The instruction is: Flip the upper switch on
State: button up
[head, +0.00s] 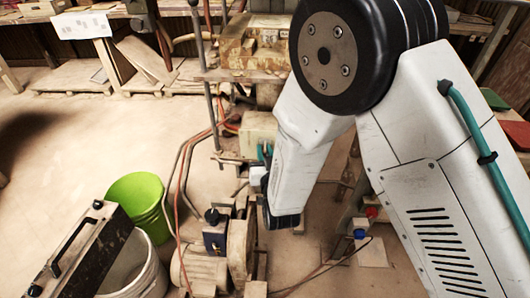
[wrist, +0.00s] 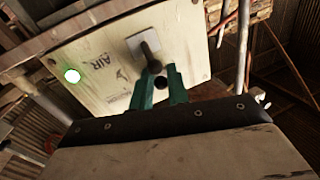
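In the wrist view a cream panel (wrist: 197,45) marked "AIR" carries a switch (wrist: 148,46) with a dark lever on a pale plate. The lever points down in the picture. A round dark knob or hole (wrist: 160,82) shows below it. My gripper (wrist: 160,73) has its two teal fingers apart, with a gap between them. The lever's tip lies at this gap; whether it touches a finger I cannot tell. In the head view my gripper (head: 265,152) is mostly hidden behind my arm, beside a greenish box (head: 256,130). The switch does not show there.
A green lamp (wrist: 72,76) glows on the panel. In the head view, red and grey hoses hang near the machine (head: 240,240). A green bucket (head: 140,192) and a white bucket (head: 148,280) stand at lower left. The floor (head: 75,140) at left is clear.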

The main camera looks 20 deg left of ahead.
grip_shut()
